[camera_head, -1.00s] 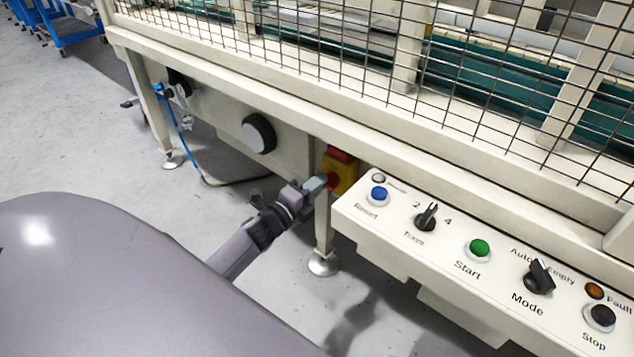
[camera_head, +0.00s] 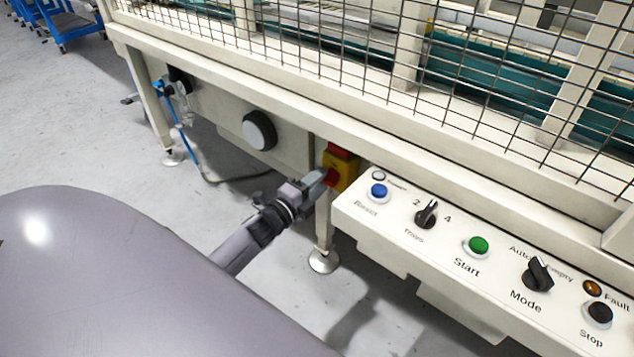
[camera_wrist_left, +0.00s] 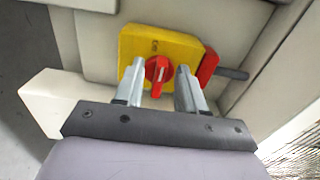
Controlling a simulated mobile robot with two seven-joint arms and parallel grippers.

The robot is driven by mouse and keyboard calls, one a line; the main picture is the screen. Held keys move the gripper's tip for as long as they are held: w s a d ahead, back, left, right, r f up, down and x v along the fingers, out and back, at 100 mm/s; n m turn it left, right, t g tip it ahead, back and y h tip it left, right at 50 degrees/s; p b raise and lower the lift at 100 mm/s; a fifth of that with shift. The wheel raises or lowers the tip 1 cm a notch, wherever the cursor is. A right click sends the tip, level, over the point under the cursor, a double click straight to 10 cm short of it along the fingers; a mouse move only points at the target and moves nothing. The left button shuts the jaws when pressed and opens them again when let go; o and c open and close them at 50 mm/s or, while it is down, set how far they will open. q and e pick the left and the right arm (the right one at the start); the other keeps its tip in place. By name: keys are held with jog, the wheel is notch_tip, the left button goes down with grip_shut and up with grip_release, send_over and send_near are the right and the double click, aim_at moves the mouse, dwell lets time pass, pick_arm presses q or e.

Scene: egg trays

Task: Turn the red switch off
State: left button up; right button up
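The red switch (camera_wrist_left: 157,74) is a rotary knob with a white line on a yellow box (camera_wrist_left: 182,46). In the left wrist view the knob stands close to upright, its line tilted slightly. In the head view the yellow box (camera_head: 347,170) sits under the machine's beam, and the red knob (camera_head: 332,177) is partly covered by my gripper. My left gripper (camera_head: 322,180) is at the knob. In the left wrist view its two fingers (camera_wrist_left: 158,75) are apart, one on each side of the knob, with visible gaps. My right gripper is not in view.
A red part (camera_wrist_left: 208,68) with a dark rod is on the box's right side. A control panel (camera_head: 400,215) with buttons and knobs juts out to the right. A machine leg (camera_head: 323,225) stands just below the box. Open floor (camera_head: 100,130) lies to the left.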

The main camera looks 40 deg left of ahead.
pick_arm(q)
jog(key=s+p, duration=0.2)
jog(key=s, duration=0.5)
jog(key=shift+a, duration=0.25)
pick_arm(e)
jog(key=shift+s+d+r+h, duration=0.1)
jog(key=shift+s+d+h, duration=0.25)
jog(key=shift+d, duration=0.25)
pick_arm(q)
jog(key=shift+s, duration=0.1)
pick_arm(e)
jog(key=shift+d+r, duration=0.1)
